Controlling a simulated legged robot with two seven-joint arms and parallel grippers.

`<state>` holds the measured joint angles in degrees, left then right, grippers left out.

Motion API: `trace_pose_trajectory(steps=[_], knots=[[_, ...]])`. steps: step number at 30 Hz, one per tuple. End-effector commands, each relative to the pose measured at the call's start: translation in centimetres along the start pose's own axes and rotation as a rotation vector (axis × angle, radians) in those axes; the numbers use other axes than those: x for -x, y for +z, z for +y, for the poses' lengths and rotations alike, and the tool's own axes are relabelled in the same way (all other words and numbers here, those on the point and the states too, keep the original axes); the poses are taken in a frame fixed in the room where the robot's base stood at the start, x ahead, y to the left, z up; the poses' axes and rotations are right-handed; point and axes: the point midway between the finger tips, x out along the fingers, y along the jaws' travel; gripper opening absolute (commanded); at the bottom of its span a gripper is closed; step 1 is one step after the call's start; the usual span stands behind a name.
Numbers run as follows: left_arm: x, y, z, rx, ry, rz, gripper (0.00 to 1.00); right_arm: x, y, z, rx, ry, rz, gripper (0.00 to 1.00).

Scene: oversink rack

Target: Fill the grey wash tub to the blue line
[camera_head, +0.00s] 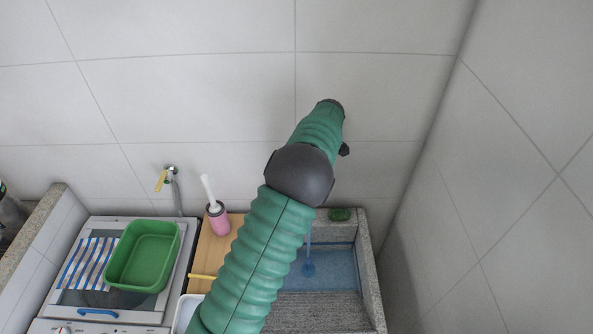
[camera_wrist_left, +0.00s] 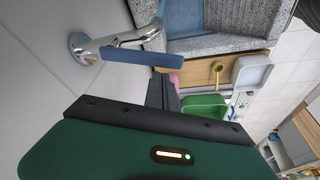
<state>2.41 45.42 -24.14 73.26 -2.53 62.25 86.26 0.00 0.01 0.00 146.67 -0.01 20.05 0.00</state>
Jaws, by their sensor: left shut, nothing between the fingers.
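The grey wash tub (camera_head: 370,285) is at the lower right in the head view, partly hidden behind my green left arm. A blue stream of water (camera_head: 308,248) falls into it, and blue water (camera_head: 335,268) covers part of its floor. My right gripper is out of view.
A green object (camera_head: 340,214) lies on the tub's back rim. Left of the tub are a wooden board (camera_head: 211,250), a pink brush holder (camera_head: 218,220) and a white container (camera_head: 186,312). A green basin (camera_head: 143,257) sits further left, below a yellow-handled tap (camera_head: 162,180). Tiled walls stand behind and right.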

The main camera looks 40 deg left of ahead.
Motion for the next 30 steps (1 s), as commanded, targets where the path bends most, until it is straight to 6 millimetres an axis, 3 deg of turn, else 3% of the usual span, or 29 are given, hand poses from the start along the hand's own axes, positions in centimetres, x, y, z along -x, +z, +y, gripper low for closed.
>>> trace_pose_trajectory(steps=[4, 8, 12, 18, 22, 30], knots=[[-0.5, -1.1, -0.2, 0.002, 0.000, 0.000, 0.00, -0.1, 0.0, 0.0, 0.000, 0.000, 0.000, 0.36], [-1.4, -3.7, -0.6, -0.001, 0.000, 0.001, 0.00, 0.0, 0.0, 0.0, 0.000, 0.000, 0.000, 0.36], [2.8, -3.1, -0.2, -0.005, 0.009, 0.001, 0.00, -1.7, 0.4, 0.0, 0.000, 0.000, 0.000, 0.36], [7.4, -3.2, -0.1, -0.005, 0.005, 0.001, 0.00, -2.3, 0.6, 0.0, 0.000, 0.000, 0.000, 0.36], [8.6, -3.2, -0.1, -0.005, 0.003, 0.001, 0.00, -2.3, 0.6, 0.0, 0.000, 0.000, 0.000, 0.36], [8.7, -3.2, -0.1, -0.005, 0.001, 0.000, 0.00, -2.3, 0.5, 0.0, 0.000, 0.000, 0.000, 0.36]])
